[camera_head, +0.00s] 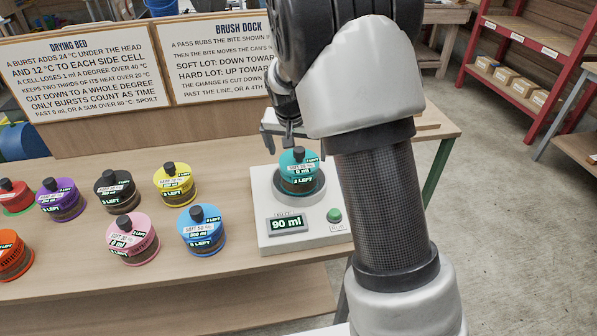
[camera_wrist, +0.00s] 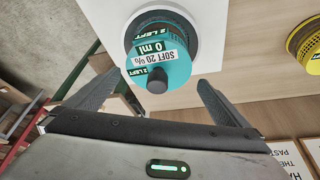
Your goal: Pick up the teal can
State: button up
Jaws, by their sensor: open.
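The teal can (camera_head: 299,171) stands upright on the round pad of a white dock (camera_head: 285,245), with a black knob on top. The dock's display reads 90 ml, and a green button sits beside it. In the wrist view the teal can (camera_wrist: 172,66) shows labels reading "SOFT 20 %", "0 ml" and "2 LEFT". My gripper (camera_wrist: 155,92) is open and empty, its two fingers spread, with the can's knob near the gap between them. In the head view my gripper (camera_head: 290,130) is partly hidden by my arm, just above and behind the can.
Left of the dock stand several cans: blue (camera_head: 202,230), yellow (camera_head: 175,184), pink (camera_head: 133,240), black (camera_head: 114,191), purple (camera_head: 60,199), red (camera_head: 14,195) and orange (camera_head: 13,257). Two sign boards (camera_head: 85,66) (camera_head: 222,57) stand behind. A red shelf (camera_head: 527,65) is far right.

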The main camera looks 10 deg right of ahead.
aim_at(300, 164)
jog(key=x, duration=0.2)
jog(key=shift+w+d+f, duration=0.1)
jog(key=shift+f, duration=0.2)
jog(key=x, duration=0.4)
jog(key=shift+d+f, duration=0.1)
jog(key=shift+f, duration=0.5)
jog(key=c, duration=1.5)
